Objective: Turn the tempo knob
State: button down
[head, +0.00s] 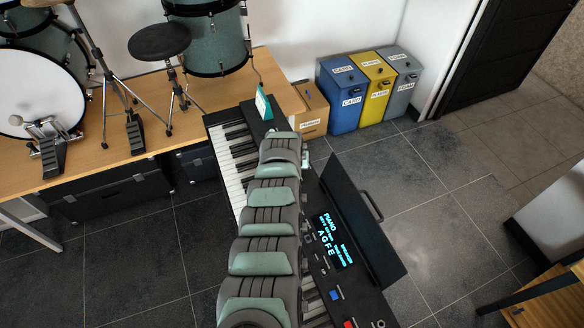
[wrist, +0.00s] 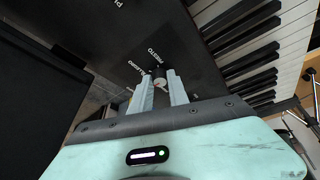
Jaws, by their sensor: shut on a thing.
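The tempo knob (wrist: 158,76) is a small dark cylinder on the black panel of the keyboard in the wrist view. A label reading PRESTO stands just beyond it, with other small labels curving to its left. My gripper (wrist: 160,84) is shut on the knob, one pale finger on each side. The knob's lower part and any pointer mark are hard to make out. In the head view the keyboard (head: 232,165) runs under my arm, which hides the knob and the gripper.
The keyboard's screen (head: 333,242) is lit with blue text, and a dark raised panel (head: 352,225) stands right of it. A green-white card (head: 263,104) stands at the keyboard's far end. Drums (head: 205,40) stand on a wooden platform. Blue, yellow and grey bins (head: 342,97) are behind.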

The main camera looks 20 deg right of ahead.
jog(key=shift+n+p, duration=0.3)
jog(key=shift+s+d+n+y+p, duration=0.1)
jog(key=shift+d+n+y+p, duration=0.25)
jog(key=shift+n+p, duration=0.35)
jog(key=n+b, duration=0.1)
jog(key=n+y+b, duration=0.1)
jog(key=shift+f+n+t, duration=0.2)
jog(key=shift+n+t, duration=0.1)
jog(key=shift+n, duration=0.1)
jog(key=n+y+b, duration=0.1)
jog(key=n+b, duration=0.1)
jog(key=b, duration=0.1)
jog(key=n+y+b, duration=0.1)
jog(key=n+b, duration=0.1)
jog(key=b, duration=0.2)
jog(key=shift+d+f, duration=0.1)
jog(key=shift+f, duration=0.1)
jog(key=n+b, duration=0.1)
jog(key=b, duration=0.1)
jog(key=n+y+b, duration=0.1)
jog(key=n+b, duration=0.1)
jog(key=b, duration=0.1)
jog(key=shift+r, duration=0.25)
jog(key=shift+g, duration=0.4)
jog(key=c, duration=1.5)
grip_release()
jog(key=shift+c, duration=0.2)
jog(key=shift+r, duration=0.1)
